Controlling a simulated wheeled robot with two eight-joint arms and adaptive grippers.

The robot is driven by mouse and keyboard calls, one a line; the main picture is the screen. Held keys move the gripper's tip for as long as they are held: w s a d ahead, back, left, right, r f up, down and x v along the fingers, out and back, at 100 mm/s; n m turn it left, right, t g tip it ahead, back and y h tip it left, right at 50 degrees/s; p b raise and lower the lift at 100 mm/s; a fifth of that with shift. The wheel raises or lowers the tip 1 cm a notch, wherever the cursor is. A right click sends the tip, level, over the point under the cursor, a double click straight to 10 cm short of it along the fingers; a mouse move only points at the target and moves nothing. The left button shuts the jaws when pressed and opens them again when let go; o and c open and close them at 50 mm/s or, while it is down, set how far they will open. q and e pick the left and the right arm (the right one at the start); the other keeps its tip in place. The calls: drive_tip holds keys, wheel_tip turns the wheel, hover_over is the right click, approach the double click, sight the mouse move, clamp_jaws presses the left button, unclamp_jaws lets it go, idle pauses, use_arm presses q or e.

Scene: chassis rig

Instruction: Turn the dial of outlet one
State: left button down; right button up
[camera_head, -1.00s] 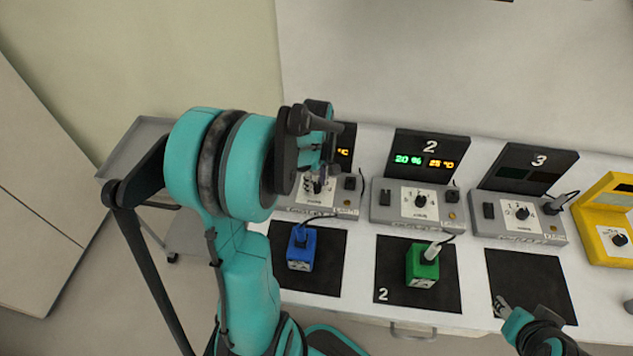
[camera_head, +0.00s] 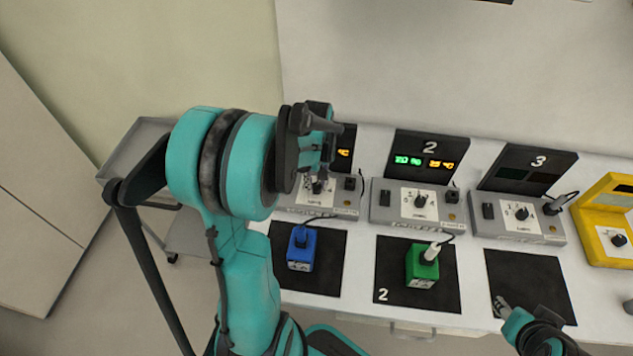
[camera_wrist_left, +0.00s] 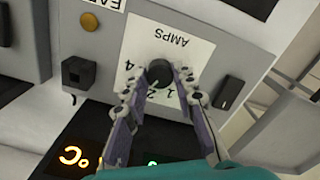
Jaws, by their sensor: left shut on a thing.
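Outlet two (camera_head: 387,213) and outlet three (camera_head: 489,226) stand to the right, then a yellow device (camera_head: 592,232). A blue block (camera_head: 301,262) and a green block (camera_head: 422,278) with plugs sit on black mats (camera_head: 395,260). The third mat (camera_head: 540,275) is bare.

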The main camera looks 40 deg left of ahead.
sight(317, 186)
use_arm(q)
drive_tip(key=m, duration=0.5)
drive_tip(key=shift+m, duration=0.3)
drive_tip(key=m, duration=0.5)
drive_tip(key=shift+m, duration=0.3)
drive_tip(key=c, duration=1.2)
unclamp_jaws()
wheel_tip(317, 186, up, 12)
